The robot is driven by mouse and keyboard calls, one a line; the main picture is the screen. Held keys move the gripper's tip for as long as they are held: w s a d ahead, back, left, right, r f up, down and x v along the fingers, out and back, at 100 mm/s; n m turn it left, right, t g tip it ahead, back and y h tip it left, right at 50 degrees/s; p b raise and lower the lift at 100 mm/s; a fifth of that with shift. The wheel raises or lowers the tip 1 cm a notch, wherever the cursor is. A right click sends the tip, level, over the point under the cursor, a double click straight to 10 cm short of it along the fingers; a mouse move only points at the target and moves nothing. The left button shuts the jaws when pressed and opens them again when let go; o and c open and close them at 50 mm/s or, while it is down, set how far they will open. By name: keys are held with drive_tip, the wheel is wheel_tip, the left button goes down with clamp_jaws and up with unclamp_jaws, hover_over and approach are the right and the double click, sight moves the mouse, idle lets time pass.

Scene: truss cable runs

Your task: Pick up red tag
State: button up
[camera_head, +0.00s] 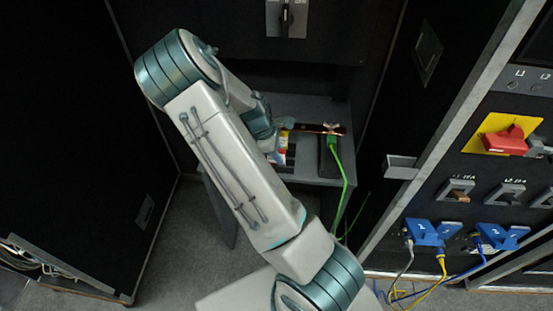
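On the grey shelf (315,105) in the middle, a small cluster of red, yellow, white and blue pieces (281,158) shows just right of my arm. It is partly hidden by my arm, and I cannot tell for sure which piece is the red tag. My gripper (333,128) reaches right over the shelf, above and to the right of that cluster. A thin dark, copper-coloured length runs out from the wrist to a pale tip above a green plug (332,141). The fingers are too small to tell whether they are open or hold anything.
A green cable (347,185) hangs from the plug over the shelf edge. At right, a rack panel carries a red switch on a yellow plate (505,140) and blue connectors (432,232) with cables. Dark cabinet walls close in the left and back.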

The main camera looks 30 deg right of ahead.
clamp_jaws()
drive_tip(key=shift+r, duration=0.15)
